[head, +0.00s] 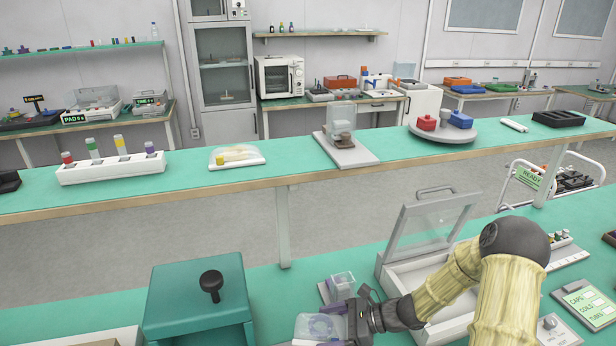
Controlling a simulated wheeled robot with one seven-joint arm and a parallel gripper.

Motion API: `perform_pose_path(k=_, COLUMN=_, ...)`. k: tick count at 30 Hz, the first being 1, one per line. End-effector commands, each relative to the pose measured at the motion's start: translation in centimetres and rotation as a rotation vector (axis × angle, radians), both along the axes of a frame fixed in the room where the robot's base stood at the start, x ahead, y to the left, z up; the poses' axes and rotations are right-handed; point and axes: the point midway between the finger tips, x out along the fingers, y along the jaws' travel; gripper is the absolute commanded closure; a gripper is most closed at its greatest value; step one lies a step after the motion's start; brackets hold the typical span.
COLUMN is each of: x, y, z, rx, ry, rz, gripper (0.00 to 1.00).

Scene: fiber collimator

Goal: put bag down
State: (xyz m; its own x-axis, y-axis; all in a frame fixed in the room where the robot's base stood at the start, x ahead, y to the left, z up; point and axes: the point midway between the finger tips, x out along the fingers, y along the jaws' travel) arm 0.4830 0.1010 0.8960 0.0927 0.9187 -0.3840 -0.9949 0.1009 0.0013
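A clear bag (318,327) with something purple inside is at the bottom centre, low over the near green bench. My gripper (352,318) reaches in from the right and meets the bag's right edge. It appears shut on the bag, though the fingertips are small and partly hidden. A pale surface shows just below the bag; I cannot tell whether the bag touches it.
A teal box with a black knob (211,285) stands left of the bag. A small clear cube on a grey base (341,286) is just behind the gripper. An open white case with a raised clear lid (432,228) stands right, partly behind my arm.

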Motion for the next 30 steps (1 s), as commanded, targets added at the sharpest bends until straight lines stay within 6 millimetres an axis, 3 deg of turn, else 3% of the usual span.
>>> perform_pose_path(k=12, x=-0.4, y=-8.8, z=-3.8, rx=0.002, ry=0.008, rz=-0.464, gripper=0.37)
perform_pose_path(k=15, x=-0.7, y=-9.9, z=-4.5, rx=0.002, ry=0.003, rz=-0.511, gripper=0.37)
perform_pose_path(k=30, x=-0.7, y=-9.8, z=-4.6, rx=0.002, ry=0.000, rz=-0.543, gripper=0.37)
